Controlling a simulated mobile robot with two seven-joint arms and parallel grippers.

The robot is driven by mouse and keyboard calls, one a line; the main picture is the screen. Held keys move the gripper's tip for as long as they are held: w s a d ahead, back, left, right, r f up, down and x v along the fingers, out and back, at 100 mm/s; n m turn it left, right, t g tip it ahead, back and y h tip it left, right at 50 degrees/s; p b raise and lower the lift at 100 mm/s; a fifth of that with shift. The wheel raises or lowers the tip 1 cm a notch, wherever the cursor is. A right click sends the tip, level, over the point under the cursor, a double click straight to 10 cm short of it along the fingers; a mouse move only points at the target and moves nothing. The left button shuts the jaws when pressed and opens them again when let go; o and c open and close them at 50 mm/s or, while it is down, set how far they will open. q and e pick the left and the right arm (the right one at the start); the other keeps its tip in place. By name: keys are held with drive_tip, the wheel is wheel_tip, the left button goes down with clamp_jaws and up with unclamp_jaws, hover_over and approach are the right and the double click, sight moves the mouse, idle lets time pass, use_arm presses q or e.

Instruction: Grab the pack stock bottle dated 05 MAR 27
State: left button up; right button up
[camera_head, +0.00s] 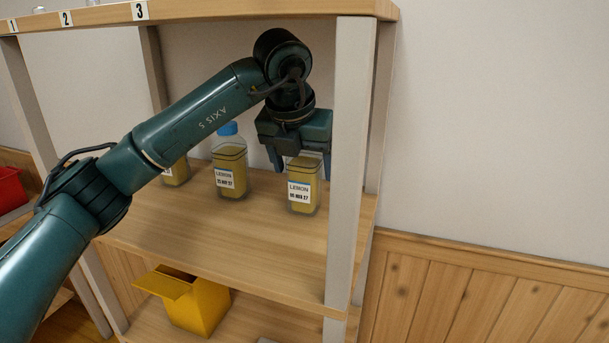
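Several clear bottles with yellow contents stand in a row on the wooden shelf (240,244). The right bottle (304,209) has a LEMON label whose small date seems to read 05 MAR 27. Its cap is hidden by my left gripper (300,165). That gripper points down over the bottle's top, its fingers spread wider than the bottle, one on each side. It looks open, with a gap at the left finger. The middle bottle (232,160) has a blue cap and a LEMON label; its date is hard to read. My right gripper is not in view.
A third bottle (178,176) is partly hidden behind my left arm. A grey post (346,180) stands close to the right of the gripper. The numbered upper shelf (220,14) is above.

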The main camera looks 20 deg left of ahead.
use_arm(q)
drive_tip(key=c, duration=1.2)
drive_tip(key=shift+a+r, duration=0.1)
drive_tip(key=shift+r, duration=0.1)
